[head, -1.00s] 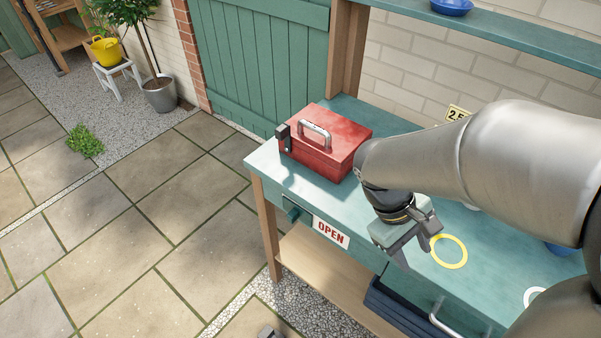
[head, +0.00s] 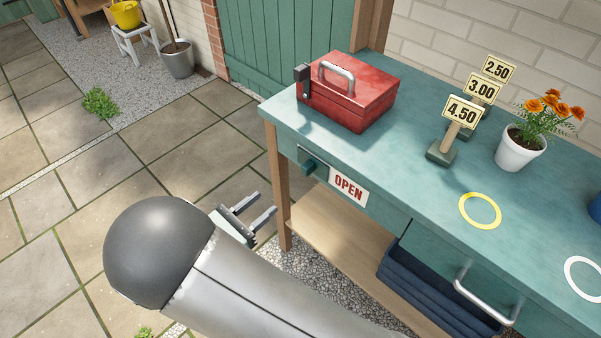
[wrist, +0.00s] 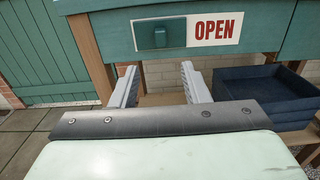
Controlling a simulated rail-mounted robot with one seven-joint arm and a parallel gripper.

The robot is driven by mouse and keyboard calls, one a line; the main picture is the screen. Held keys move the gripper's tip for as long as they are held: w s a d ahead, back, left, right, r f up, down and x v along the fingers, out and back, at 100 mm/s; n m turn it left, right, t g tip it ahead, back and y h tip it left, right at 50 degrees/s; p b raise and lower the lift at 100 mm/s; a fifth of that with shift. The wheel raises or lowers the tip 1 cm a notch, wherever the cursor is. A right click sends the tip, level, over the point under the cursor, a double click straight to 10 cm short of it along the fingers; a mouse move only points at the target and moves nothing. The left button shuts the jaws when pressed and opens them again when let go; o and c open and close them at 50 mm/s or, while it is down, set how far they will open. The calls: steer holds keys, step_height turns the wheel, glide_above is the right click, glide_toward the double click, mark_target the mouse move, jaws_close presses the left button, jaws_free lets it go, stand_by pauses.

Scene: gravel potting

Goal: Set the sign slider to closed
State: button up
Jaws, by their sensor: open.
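The sign (head: 348,187) on the bench's front edge reads OPEN in red on white. Its green slider knob (head: 311,165) is at the left end of the sign track, left of the word. In the wrist view the knob (wrist: 160,37) and the OPEN sign (wrist: 215,28) are ahead, near the top. My gripper (head: 264,205) is open and empty, in front of the bench, below and left of the sign. In the wrist view its two fingers (wrist: 162,82) point toward the bench just below the knob, apart from it.
A red toolbox (head: 350,98), price signs (head: 462,110), a potted orange flower (head: 522,150) and a yellow ring (head: 480,211) are on the bench top. A drawer handle (head: 487,298) projects from the front at right. Dark blue crates (head: 425,300) sit on the lower shelf.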

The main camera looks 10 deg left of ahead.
mark_target(303, 171)
steer(key=x, duration=1.4)
steer(key=shift+w+d, duration=0.15)
steer(key=shift+w, duration=0.15)
jaws_close()
